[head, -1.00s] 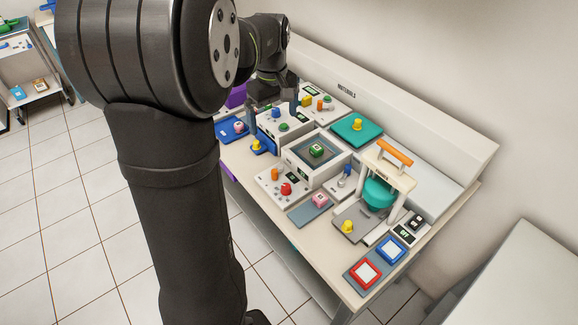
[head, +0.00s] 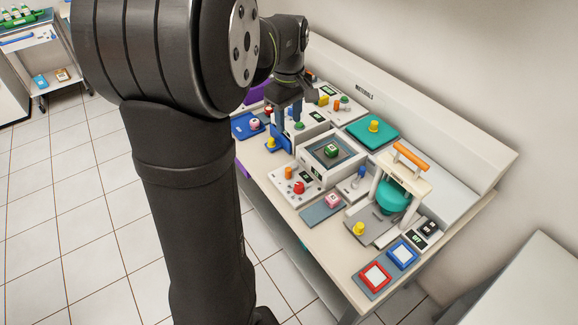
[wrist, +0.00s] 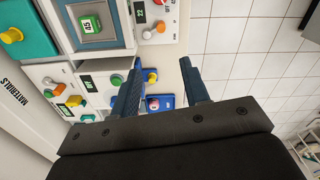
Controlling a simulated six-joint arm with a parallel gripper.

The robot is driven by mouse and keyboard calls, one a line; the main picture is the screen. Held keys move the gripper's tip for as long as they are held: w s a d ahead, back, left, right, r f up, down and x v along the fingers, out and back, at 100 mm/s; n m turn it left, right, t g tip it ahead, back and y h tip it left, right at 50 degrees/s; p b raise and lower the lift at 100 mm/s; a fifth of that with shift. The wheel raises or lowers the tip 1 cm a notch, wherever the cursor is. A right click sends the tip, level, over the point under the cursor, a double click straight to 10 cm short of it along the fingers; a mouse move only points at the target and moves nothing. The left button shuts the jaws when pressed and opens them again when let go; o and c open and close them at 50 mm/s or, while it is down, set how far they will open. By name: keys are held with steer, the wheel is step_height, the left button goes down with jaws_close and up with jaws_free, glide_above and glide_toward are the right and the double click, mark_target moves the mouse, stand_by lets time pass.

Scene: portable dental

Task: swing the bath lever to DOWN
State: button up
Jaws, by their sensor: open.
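The bath is a square white-rimmed basin (head: 309,147) with a green block (head: 331,150) marked with a label inside it. A small lever with a blue knob (head: 361,172) stands on a white plate just right of the bath, leaning slightly; its label is unreadable. My gripper (head: 289,117) is open and empty, above the white boxes to the left of the bath, well away from the lever. In the wrist view my gripper (wrist: 161,64) has its fingers apart, with the bath rim (wrist: 127,20) at top left. The lever is outside the wrist view.
A teal press with an orange handle (head: 411,155) stands right of the lever. A panel with a red knob (head: 299,187) sits in front of the bath. A teal pad (head: 373,135) lies behind it. The raised wall ledge marked MATERIALS (head: 364,94) runs along the back.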

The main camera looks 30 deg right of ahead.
mark_target(288, 169)
step_height(288, 169, down, 18)
steer(key=shift+a+r, duration=0.1)
steer(key=shift+r, duration=0.15)
stand_by(0.3)
jaws_close()
